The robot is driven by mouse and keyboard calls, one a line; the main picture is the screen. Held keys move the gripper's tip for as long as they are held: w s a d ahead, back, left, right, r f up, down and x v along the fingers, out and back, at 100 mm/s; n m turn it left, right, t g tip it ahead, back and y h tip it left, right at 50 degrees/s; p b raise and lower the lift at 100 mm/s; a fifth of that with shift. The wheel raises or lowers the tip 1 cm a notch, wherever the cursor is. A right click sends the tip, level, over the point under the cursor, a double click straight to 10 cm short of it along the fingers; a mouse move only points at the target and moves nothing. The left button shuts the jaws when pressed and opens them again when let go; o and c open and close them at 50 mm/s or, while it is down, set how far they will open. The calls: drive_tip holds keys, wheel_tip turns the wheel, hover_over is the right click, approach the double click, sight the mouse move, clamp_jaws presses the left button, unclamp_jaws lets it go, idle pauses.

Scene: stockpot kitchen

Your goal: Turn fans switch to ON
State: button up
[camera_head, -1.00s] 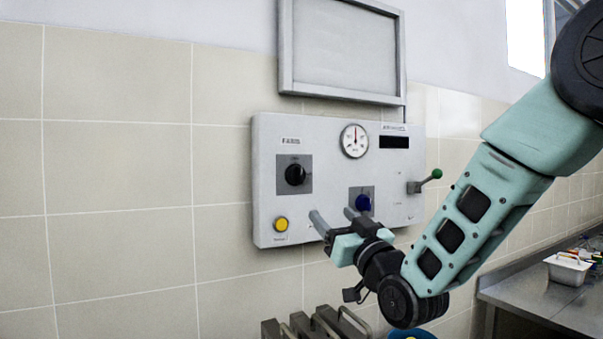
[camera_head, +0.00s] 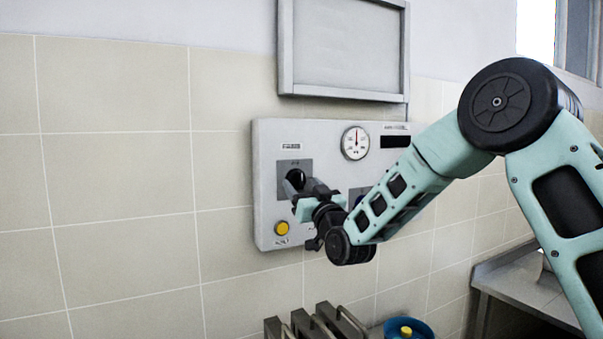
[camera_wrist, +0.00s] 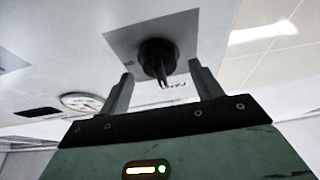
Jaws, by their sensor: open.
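The black rotary switch (camera_head: 293,177) is on its dark grey plate at the upper left of the wall-mounted control panel (camera_head: 268,205). A small label above it in the head view is too blurred to read. In the wrist view the black knob (camera_wrist: 158,60) lies between and beyond the two finger tips, its ridge pointing toward my gripper. My gripper (camera_wrist: 160,82) is open, with a finger on each side of the knob and a gap visible on both sides. In the head view my gripper (camera_head: 303,190) covers the lower right of the switch.
The panel also carries a round gauge (camera_head: 355,143), a dark display (camera_head: 396,142) and a yellow button (camera_head: 282,228). Below stand metal handles (camera_head: 335,322) and a blue round object (camera_head: 418,328). A counter (camera_head: 520,285) is at right.

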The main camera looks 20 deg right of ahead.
drive_tip(key=shift+x, duration=0.8)
drive_tip(key=c, duration=1)
